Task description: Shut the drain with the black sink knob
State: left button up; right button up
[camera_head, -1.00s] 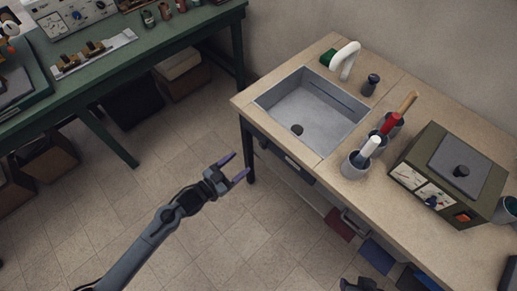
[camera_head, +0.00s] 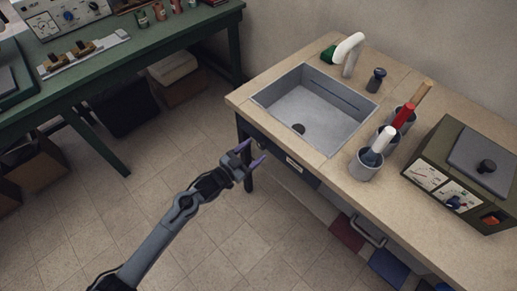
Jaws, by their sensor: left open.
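The black sink knob (camera_head: 375,80) stands upright on the worktop, right of the white faucet (camera_head: 348,50). The grey sink (camera_head: 310,112) is set into the worktop, and its dark round drain (camera_head: 298,129) lies near the front of the basin floor. My left gripper (camera_head: 254,153) is open and empty, in front of the bench's front left edge and apart from the knob. Its purple fingers point toward the bench.
Grey cups with red, white and wooden handles (camera_head: 366,165) stand right of the sink. A green device (camera_head: 465,165) sits further right. A green object (camera_head: 328,55) lies beside the faucet. A green workbench (camera_head: 110,65) is at left. Bare floor lies between the benches.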

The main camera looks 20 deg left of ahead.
aim_at(260, 146)
pick_arm(q)
jog(key=shift+b+x, duration=0.3)
jog(key=shift+x, duration=1.25)
jog(key=shift+c, duration=0.3)
jog(key=c, duration=1)
